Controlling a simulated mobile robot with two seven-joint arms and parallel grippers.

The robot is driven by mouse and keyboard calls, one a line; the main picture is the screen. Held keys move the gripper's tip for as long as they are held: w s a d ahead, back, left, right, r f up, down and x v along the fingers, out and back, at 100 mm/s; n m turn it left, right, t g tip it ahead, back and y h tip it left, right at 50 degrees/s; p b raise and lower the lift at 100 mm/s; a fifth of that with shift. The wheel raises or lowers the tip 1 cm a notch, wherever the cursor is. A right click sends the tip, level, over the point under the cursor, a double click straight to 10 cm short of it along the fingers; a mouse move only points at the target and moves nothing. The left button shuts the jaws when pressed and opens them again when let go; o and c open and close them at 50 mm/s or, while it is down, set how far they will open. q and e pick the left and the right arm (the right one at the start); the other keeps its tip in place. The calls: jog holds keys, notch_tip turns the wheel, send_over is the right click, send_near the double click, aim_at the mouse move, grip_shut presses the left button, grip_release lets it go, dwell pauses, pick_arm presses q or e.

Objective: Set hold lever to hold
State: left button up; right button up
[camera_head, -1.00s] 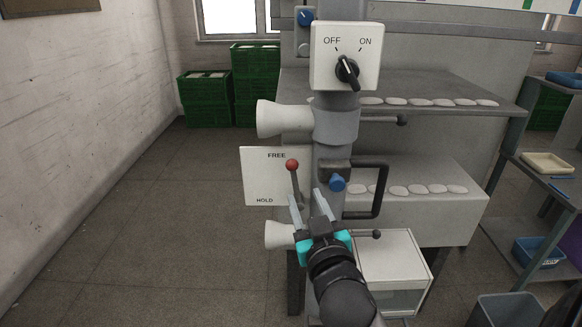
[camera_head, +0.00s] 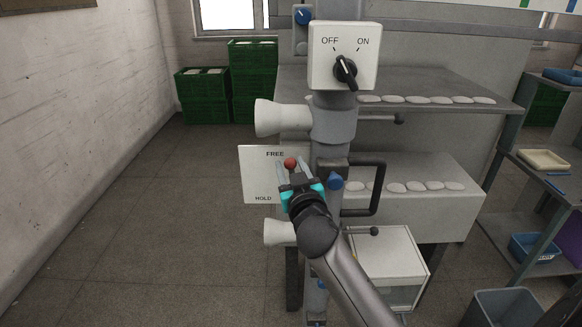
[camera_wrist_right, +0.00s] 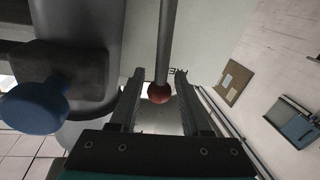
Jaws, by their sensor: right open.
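The hold lever has a red ball knob (camera_head: 291,163) and stands in front of a white plate (camera_head: 254,178) marked FREE at the top and HOLD at the bottom. The knob is near the FREE mark. My right gripper (camera_head: 295,170) is open at the lever, with a finger on each side of the knob. In the right wrist view the knob (camera_wrist_right: 159,93) and its grey rod (camera_wrist_right: 166,40) show between the two open fingers (camera_wrist_right: 158,98), with gaps on both sides. In the head view the gripper hides most of the rod. My left gripper is not in view.
A blue knob (camera_head: 335,181) sits just right of the gripper and shows large in the wrist view (camera_wrist_right: 36,104). A dark handle (camera_head: 380,188) juts out beyond it. White cones (camera_head: 283,118) stick out above and below the plate. Floor at left is clear.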

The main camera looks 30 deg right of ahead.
grip_shut()
dwell(0.3)
dwell(1.1)
